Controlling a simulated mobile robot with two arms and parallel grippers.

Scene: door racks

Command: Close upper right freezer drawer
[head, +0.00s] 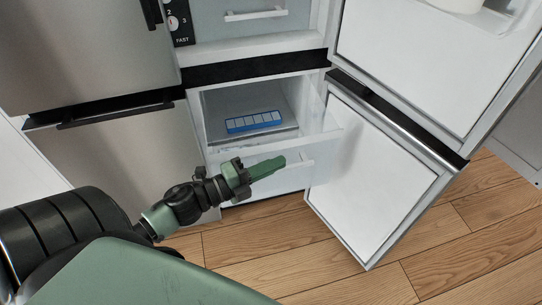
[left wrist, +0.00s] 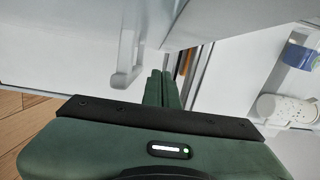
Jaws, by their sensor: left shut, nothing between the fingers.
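The upper right freezer drawer (head: 318,136) is pulled partly out of the lower right compartment in the head view. Its front is pale and see-through, and a blue tray (head: 253,122) lies inside it. My left gripper (head: 280,162) is shut and empty, in front of the drawers and just below the upper drawer's front edge. In the left wrist view its green fingers (left wrist: 161,84) are together, beside a pale handle (left wrist: 126,76). I cannot tell whether they touch anything. My right gripper is not in view.
The lower right freezer door (head: 370,165) stands open to the right of the drawers. The upper right door (head: 430,55) is also open above it. The left steel doors (head: 120,150) are shut. Wood floor (head: 300,250) is clear in front.

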